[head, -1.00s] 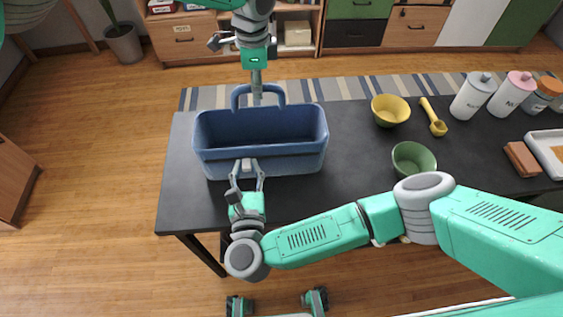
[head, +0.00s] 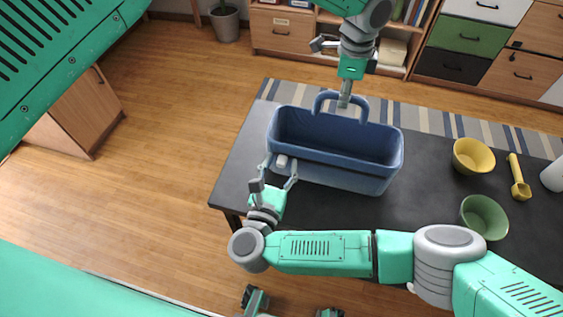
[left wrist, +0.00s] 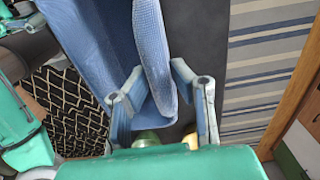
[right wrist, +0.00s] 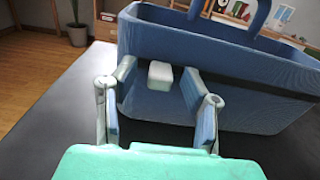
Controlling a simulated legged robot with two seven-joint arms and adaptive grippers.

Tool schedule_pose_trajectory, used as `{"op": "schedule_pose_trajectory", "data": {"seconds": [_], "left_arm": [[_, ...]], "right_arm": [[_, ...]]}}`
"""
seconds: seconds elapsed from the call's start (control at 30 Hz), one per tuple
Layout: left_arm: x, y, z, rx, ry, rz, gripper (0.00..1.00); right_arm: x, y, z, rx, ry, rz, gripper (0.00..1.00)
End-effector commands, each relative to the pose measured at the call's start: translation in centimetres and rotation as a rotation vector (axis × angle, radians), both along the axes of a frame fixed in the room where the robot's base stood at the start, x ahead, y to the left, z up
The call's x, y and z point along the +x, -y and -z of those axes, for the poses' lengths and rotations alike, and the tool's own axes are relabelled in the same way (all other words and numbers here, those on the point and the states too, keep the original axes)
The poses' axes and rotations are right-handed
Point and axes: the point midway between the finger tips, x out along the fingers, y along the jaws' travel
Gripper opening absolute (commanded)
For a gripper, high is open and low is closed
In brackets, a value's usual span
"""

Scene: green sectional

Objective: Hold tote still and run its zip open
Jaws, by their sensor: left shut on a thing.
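The blue tote (head: 345,178) stands upright on the dark table, its top open and its inside visible. An arched handle (head: 362,103) rises from its far side. A small pale zip pull (right wrist: 160,76) sits near the left end of the tote's near wall. My right gripper (head: 280,170) is at that end, its fingers apart on either side of the pull with gaps showing in the right wrist view. My left gripper (head: 345,98) reaches in from the far side.
A yellow bowl (head: 473,157), a yellow scoop (head: 519,180) and a green bowl (head: 484,217) stand on the table (head: 425,165), right of the tote. The table is bare left of the tote. Drawers and shelves stand beyond the striped rug (head: 410,118).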

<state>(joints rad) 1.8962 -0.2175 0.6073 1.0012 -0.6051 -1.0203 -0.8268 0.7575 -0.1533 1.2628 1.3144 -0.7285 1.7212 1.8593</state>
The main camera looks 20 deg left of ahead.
Motion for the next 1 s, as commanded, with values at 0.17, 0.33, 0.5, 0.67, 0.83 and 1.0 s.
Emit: {"op": "schedule_pose_trajectory", "data": {"seconds": [0.17,0.33,0.5,0.67,0.83,1.0], "left_arm": [[0.0,0.0,0.0,0.0,0.0,0.0,0.0],[0.0,0.0,0.0,0.0,0.0,0.0,0.0],[0.0,0.0,0.0,0.001,0.0,0.0,0.0],[0.0,0.0,0.0,0.001,0.0,0.0,0.0],[0.0,0.0,0.0,0.001,-0.001,0.0,0.0],[0.0,0.0,0.0,0.001,-0.001,0.0,0.0]], "right_arm": [[0.0,0.0,0.0,0.0,0.001,0.001,0.4],[-0.8,0.0,0.0,0.0,0.0,0.0,0.4],[-3.8,-0.1,0.0,0.001,-0.002,-0.002,0.4],[-7.3,-0.2,0.1,0.002,-0.003,-0.003,0.4],[-10.2,-0.2,0.1,0.0,-0.002,-0.002,0.4],[-11.6,-0.2,0.1,0.0,-0.001,-0.001,0.4]]}}
